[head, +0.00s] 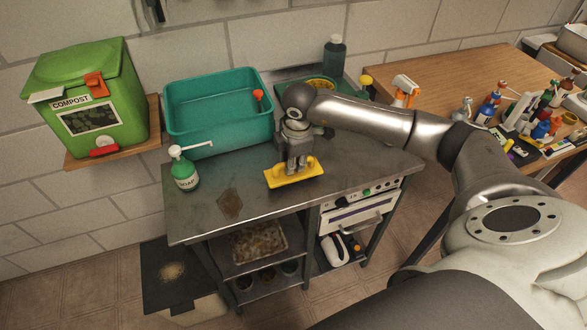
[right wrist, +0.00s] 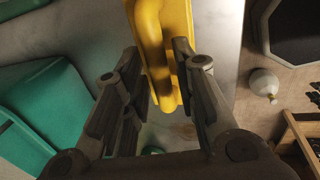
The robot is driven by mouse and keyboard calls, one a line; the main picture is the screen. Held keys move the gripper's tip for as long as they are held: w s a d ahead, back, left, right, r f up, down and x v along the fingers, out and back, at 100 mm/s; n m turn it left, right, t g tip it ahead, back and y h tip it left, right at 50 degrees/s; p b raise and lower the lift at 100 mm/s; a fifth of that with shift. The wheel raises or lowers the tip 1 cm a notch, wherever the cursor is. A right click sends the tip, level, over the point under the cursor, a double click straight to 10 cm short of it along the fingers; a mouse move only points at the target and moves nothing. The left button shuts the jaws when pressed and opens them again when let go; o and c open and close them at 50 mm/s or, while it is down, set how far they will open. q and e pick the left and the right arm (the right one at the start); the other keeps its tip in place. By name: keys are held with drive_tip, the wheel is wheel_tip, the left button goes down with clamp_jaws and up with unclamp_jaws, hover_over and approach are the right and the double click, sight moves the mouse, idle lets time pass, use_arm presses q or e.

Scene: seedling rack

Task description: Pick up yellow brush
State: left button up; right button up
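The yellow brush (head: 309,177) lies on the metal worktop, near its front edge. My right gripper (head: 297,168) points down at it from above. In the right wrist view, the brush's raised handle (right wrist: 158,65) sits between the two fingers of my right gripper (right wrist: 160,75). My left gripper is not in view.
A green soap bottle (head: 185,172) stands at the worktop's left and a teal tub (head: 218,125) behind. A compost bin (head: 88,98) sits on a wall shelf. A wooden table (head: 440,72) with several bottles stands at the right. The worktop left of the brush is mostly clear.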

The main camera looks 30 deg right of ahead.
drive_tip(key=shift+w+f, duration=0.2)
drive_tip(key=shift+f, duration=0.6)
clamp_jaws()
drive_tip(key=shift+r, duration=0.2)
drive_tip(key=shift+r+b, duration=0.25)
drive_tip(key=shift+b, duration=0.05)
wheel_tip(320, 180, up, 2)
drive_tip(key=shift+r+b, duration=0.1)
drive_tip(key=shift+b, duration=0.7)
drive_tip(key=s+a+r+b, duration=0.3)
drive_tip(key=s+a+r, duration=0.1)
drive_tip(key=s+r, duration=0.6)
drive_tip(key=s, duration=0.3)
drive_tip(key=shift+s+b, duration=0.2)
drive_tip(key=shift+b, duration=0.1)
